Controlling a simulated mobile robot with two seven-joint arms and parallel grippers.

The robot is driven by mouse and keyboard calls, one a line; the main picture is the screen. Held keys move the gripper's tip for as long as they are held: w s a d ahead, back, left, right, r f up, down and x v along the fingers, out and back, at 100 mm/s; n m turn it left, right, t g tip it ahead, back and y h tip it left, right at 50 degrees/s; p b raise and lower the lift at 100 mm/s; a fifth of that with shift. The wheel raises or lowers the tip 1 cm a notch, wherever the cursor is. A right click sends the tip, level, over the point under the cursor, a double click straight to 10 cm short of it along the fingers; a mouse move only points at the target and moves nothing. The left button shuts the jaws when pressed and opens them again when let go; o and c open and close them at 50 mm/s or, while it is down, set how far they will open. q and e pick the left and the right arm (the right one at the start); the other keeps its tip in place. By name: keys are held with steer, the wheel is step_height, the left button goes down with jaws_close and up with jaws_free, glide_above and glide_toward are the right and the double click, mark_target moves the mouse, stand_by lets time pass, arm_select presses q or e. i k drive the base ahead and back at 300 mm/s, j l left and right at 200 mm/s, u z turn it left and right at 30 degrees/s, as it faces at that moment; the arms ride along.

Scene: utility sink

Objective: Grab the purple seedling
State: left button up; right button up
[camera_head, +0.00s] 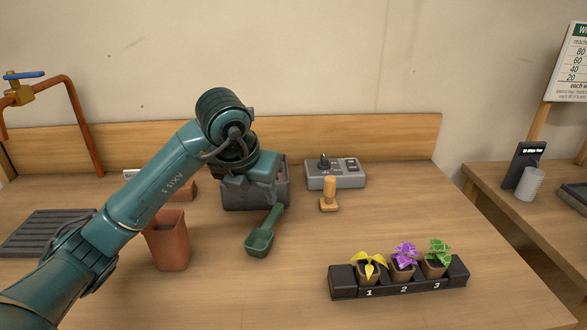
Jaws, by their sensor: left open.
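The purple seedling (404,254) sits in a small brown pot in the middle slot, marked 2, of a black holder (343,283) at the front right. A yellow seedling (369,264) is in slot 1 on its left, and a green seedling (438,256) is in slot 3 on its right. My left gripper (236,189) is open over the dark grey bin at the middle back, well to the left of and behind the purple seedling. Its fingers are hard to make out against the bin. My right gripper is out of view.
The grey bin (258,201) stands behind a green scoop (262,238). A terracotta pot (170,246) is beside my left arm. A wooden-handled tool (329,195) and a grey control box (335,175) are at the back. Bare table lies between the scoop and the holder.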

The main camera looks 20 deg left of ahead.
mark_target(401, 267)
steer(key=k, duration=0.75)
steer(key=k+l, duration=0.15)
steer(key=k, duration=0.6)
